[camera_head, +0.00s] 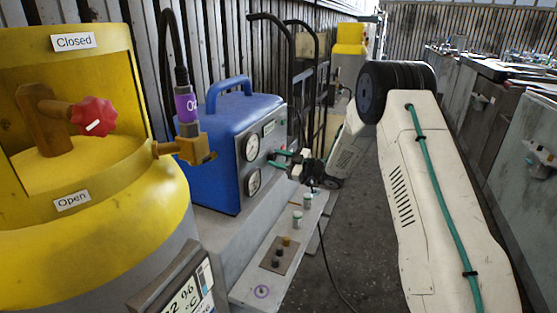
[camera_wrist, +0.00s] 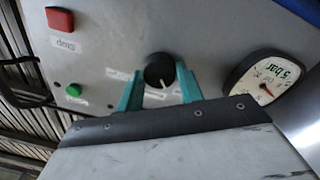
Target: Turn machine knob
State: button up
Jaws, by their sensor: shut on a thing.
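The machine is a blue box (camera_head: 228,135) with a top handle and a grey front panel (camera_head: 262,150) that carries gauges. In the wrist view its panel shows a round black knob (camera_wrist: 159,68) with a white pointer line. My gripper (camera_head: 276,158) is at the panel, and its green fingers stand on either side of the knob. The wrist view shows the gripper (camera_wrist: 160,78) shut on the knob. In the head view the knob is hidden by the gripper.
A red button (camera_wrist: 59,19), a green button (camera_wrist: 74,90) and a gauge (camera_wrist: 262,80) flank the knob. A yellow tank (camera_head: 80,250) with a red valve knob (camera_head: 94,116) and a hose stands at left. A hand truck (camera_head: 293,70) is behind. Grey cabinets line the right.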

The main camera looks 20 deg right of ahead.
jog(key=shift+n, duration=2)
jog(key=o, duration=1)
jog(key=shift+d, duration=0.1)
jog(key=v, duration=0.7)
jog(key=shift+s+d+f, duration=0.15)
jog(key=shift+s+d, duration=0.05)
jog(key=shift+d, duration=0.1)
